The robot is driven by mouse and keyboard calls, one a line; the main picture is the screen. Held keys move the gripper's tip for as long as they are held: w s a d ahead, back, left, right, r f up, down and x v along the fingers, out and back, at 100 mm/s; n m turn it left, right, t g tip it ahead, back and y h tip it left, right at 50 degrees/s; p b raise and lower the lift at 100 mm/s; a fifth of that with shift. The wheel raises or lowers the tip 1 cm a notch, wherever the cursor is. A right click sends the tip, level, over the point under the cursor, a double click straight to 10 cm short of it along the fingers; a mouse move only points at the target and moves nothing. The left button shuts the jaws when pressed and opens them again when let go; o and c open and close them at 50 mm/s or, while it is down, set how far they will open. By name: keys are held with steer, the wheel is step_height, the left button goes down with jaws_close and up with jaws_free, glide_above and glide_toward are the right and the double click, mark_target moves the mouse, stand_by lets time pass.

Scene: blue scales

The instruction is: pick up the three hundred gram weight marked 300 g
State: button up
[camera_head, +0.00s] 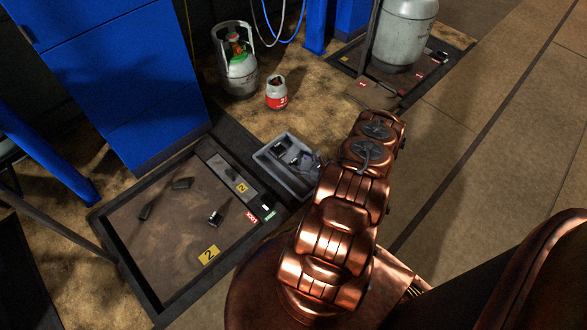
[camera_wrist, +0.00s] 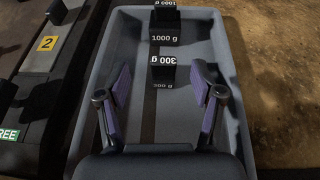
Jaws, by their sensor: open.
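In the wrist view, the dark weight marked 300 g (camera_wrist: 163,70) stands in a grey tray (camera_wrist: 231,95), in the middle of its width. Its white label shows on the top and on the near face. My gripper (camera_wrist: 163,78) is open, with one purple-padded finger to the left of the weight and one to the right, both apart from it. A larger dark weight marked 1000 g (camera_wrist: 165,30) stands behind it in the same tray. In the head view the grey tray (camera_head: 262,158) shows beside my copper arm, which hides my gripper and part of the tray there.
Left of the tray is a low platform scale (camera_head: 150,215) with a yellow 2 label (camera_head: 209,255) and dark objects on it. A tall gas cylinder (camera_head: 238,70) and a small red-and-grey one (camera_head: 276,93) stand behind. Open floor (camera_head: 480,120) lies to the right.

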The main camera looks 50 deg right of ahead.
mark_target(295, 164)
steer(key=f, duration=0.1)
steer(key=s, duration=0.1)
steer(key=f, duration=0.1)
steer(key=shift+s+d+f+m+h, duration=0.2)
steer(key=shift+s+f+m+h, duration=0.1)
steer(key=shift+f+m, duration=0.1)
steer(key=shift+w+f, duration=0.1)
steer(key=shift+w, duration=0.05)
steer(key=shift+b+x, duration=1.6)
steer(key=shift+x, duration=1.1)
steer(key=shift+b+x, duration=0.35)
steer(key=shift+x, duration=0.65)
steer(key=shift+c, duration=0.2)
steer(key=shift+a, duration=0.1)
jaws_close()
